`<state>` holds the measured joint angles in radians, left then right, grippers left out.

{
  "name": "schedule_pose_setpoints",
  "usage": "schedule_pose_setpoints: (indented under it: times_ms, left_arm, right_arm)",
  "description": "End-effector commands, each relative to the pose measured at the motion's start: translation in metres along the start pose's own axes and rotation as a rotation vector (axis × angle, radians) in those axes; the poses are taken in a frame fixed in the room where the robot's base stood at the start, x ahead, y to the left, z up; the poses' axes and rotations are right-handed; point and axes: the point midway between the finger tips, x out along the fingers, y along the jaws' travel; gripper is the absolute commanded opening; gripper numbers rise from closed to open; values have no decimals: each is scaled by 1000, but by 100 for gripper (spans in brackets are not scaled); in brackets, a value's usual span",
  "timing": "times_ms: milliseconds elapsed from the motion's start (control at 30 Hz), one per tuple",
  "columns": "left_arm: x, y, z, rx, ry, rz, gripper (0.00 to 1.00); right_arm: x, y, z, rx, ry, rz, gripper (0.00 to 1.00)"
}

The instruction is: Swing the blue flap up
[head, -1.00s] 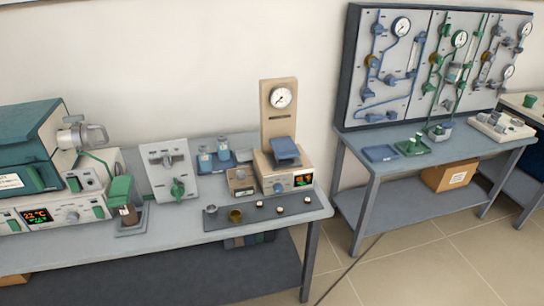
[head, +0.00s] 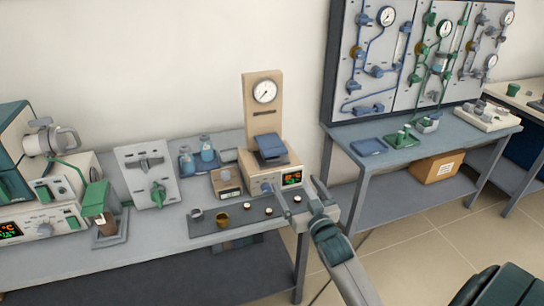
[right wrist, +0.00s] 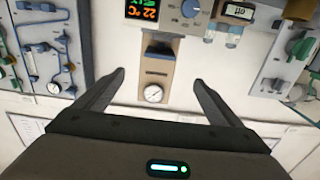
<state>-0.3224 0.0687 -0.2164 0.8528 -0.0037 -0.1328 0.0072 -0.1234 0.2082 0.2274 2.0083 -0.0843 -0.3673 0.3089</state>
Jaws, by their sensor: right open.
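The blue flap (head: 271,148) sits tilted on top of the beige device (head: 262,172), in front of its upright panel with a round gauge (head: 264,92). In the upside-down right wrist view, the flap (right wrist: 158,49) shows small and dark, with the gauge (right wrist: 153,94) below it. My right gripper (head: 292,184) is open and empty, in front of the device's display and lower than the flap in the head view. In the wrist view its fingers (right wrist: 159,78) are spread to either side of the panel, apart from the flap. My left gripper is not in view.
Small cups and a brass pot (head: 222,219) stand on a dark mat (head: 205,231) before the device. A small beige box (head: 227,182) and blue-capped bottles (head: 207,150) are to its left. A gauge board (head: 400,60) stands on the right table. The wall behind is clear.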

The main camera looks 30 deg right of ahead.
Motion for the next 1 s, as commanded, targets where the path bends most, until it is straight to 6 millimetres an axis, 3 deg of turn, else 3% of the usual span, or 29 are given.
schedule_pose_setpoints:
  times_ms: [467, 767, 1000]
  left_arm:
    - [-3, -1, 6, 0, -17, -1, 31]
    - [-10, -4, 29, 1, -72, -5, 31]
    - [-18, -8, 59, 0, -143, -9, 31]
  right_arm:
    - [13, 0, 0, -1, -2, 0, 89]
    - [56, 0, 0, 0, -2, 0, 89]
    - [100, 0, 0, -1, -3, 0, 89]
